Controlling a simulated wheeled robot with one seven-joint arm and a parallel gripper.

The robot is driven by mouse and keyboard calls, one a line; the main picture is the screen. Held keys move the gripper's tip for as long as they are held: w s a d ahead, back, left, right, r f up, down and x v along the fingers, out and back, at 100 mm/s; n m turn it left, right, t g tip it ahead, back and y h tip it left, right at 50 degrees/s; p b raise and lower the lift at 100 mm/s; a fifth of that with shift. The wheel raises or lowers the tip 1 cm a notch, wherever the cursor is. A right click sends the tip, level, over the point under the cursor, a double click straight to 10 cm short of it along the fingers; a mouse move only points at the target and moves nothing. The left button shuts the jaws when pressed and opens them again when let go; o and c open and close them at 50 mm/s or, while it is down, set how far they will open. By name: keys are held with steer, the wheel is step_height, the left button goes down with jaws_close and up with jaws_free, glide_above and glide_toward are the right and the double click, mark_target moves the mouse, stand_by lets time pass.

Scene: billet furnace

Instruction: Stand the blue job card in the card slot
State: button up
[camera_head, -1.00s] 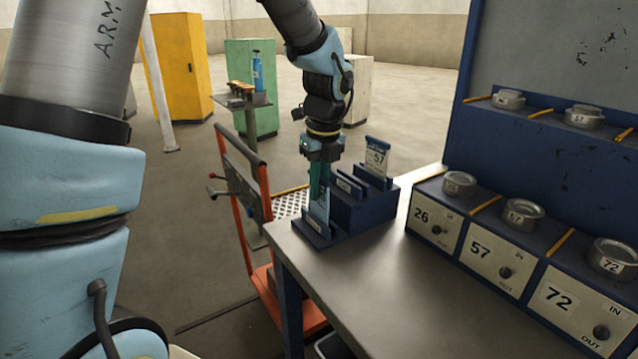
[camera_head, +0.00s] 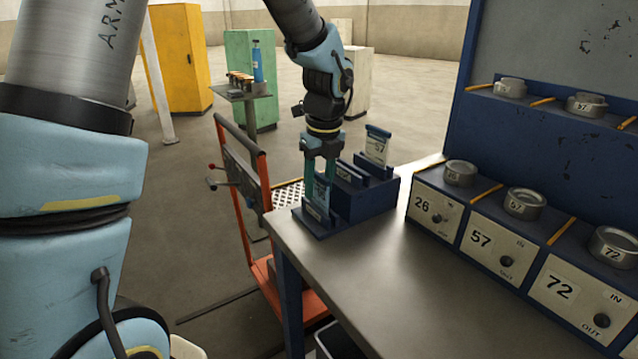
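The blue job card (camera_head: 321,189) stands about upright at the low front holder (camera_head: 322,228) of the dark blue stepped card rack, at the table's far left corner. Its lower edge is hidden behind the holder's labelled front lip, so I cannot tell how deep it sits. My gripper (camera_head: 320,178) is right above the holder, pointing down. Its two teal fingers are spread apart, one on each side of the card, and it looks open. Small gaps between fingers and card are hard to make out.
A card marked 57 (camera_head: 377,147) stands in the rack's higher rear part. An orange trolley (camera_head: 257,200) stands close left of the table (camera_head: 390,270). Numbered boxes (camera_head: 495,254) with round tins line the right side. The table's middle is clear.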

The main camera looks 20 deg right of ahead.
steer(key=r, duration=0.3)
steer(key=r+b, duration=0.1)
steer(key=r, duration=0.3)
steer(key=s+r, duration=0.1)
steer(key=r, duration=0.2)
steer(key=shift+s+d+r, duration=0.1)
steer(key=shift+d+r, duration=0.05)
steer(key=shift+r, duration=0.2)
steer(key=s+a+f+n, duration=0.1)
steer(key=a+f+n, duration=0.3)
steer(key=a+n, duration=0.6)
steer(key=s+a+f+n, duration=0.1)
steer(key=a+f+n, duration=0.3)
steer(key=a+n, duration=0.6)
steer(key=a+f+n, duration=0.4)
steer(key=a+n, duration=0.6)
steer(key=n, duration=0.2)
steer(key=shift+s+a+n, duration=0.25)
steer(key=shift+s+n, duration=0.15)
steer(key=shift+o, duration=0.3)
